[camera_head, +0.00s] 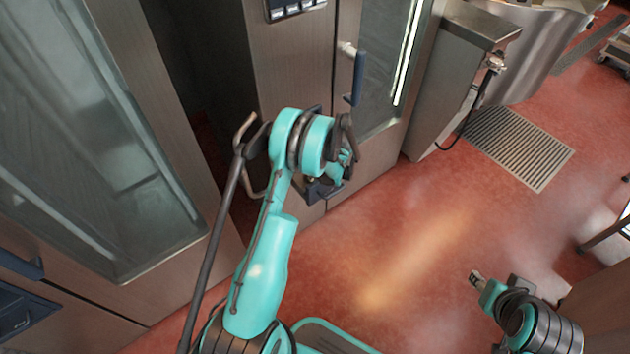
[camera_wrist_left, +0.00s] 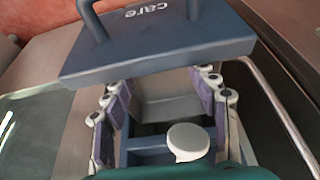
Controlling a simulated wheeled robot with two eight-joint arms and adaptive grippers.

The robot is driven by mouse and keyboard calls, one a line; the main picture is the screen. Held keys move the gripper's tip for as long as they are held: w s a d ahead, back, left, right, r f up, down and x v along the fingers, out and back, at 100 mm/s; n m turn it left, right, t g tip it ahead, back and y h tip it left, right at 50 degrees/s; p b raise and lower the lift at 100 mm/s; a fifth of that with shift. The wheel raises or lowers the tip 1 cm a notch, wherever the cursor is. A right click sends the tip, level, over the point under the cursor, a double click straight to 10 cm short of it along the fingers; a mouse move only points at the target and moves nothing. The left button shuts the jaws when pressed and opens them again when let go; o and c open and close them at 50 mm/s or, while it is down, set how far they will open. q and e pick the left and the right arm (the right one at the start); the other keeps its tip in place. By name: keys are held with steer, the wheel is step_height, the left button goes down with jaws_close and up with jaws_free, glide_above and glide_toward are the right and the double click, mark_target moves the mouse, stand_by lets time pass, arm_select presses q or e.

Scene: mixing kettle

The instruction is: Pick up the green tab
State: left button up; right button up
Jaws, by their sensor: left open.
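I cannot make out a green tab in either view. A dark blue drawer front (camera_wrist_left: 160,45) marked "care", with a handle, fills the top of the left wrist view. A grey hollow lies behind it. My left gripper (camera_wrist_left: 160,106) is open, its purple-padded fingers on either side of this hollow with nothing between them. A pale round piece (camera_wrist_left: 188,137) shows below; I cannot tell what it is. In the head view my left gripper (camera_head: 337,172) is low by the oven front, partly hidden by its arm. My right gripper (camera_head: 478,281) is at lower right, its jaws unclear.
A steel oven (camera_head: 295,70) with a glass door and blue handle (camera_head: 358,77) stands behind the left arm. Another glass-doored unit (camera_head: 90,130) stands at left. A floor grate (camera_head: 515,145) lies at right. The red floor between my arms is clear.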

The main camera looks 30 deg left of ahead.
arm_select(q)
steer(key=shift+x, duration=0.9)
steer(key=b+x, duration=0.3)
steer(key=x, duration=0.2)
steer(key=shift+s+a+f, duration=0.15)
steer(key=shift+f, duration=0.05)
steer(key=shift+r, duration=0.15)
steer(key=c, duration=1.2)
